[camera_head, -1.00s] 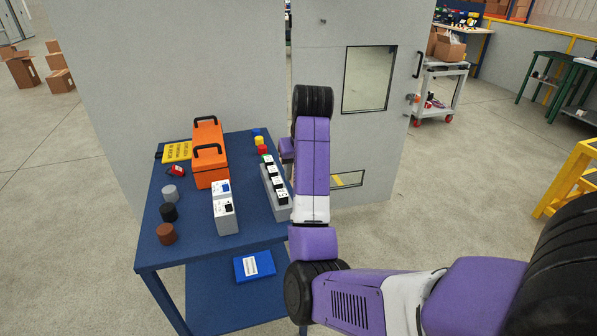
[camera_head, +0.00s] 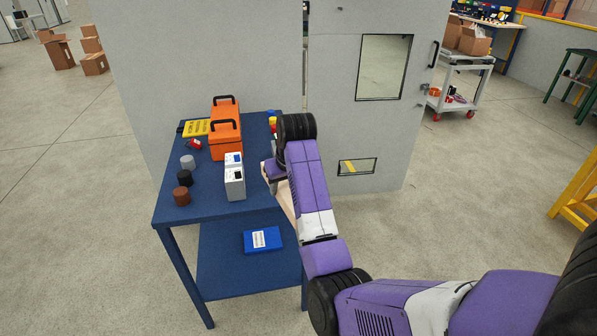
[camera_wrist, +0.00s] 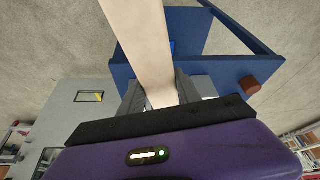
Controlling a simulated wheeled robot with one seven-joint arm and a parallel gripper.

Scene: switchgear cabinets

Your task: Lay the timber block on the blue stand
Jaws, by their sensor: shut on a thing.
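The timber block (camera_wrist: 140,45) is a long pale beam held in my gripper (camera_wrist: 158,92). Both fingers flank its near end in the wrist view, and it runs out past the top of that view. In the head view only a sliver of the timber block (camera_head: 285,198) shows beside my arm, at the right edge of the blue stand; my arm hides most of the gripper there. The blue stand (camera_head: 215,207) is a table with a lower shelf, in front of a grey cabinet. The blue stand also shows in the wrist view (camera_wrist: 220,68), behind the timber.
On the stand's top are an orange toolbox (camera_head: 226,140), a white device (camera_head: 234,178), a yellow sign (camera_head: 195,128) and grey, black and brown cylinders (camera_head: 181,196). A blue box (camera_head: 262,240) lies on the lower shelf. The grey cabinet (camera_head: 190,60) stands close behind.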

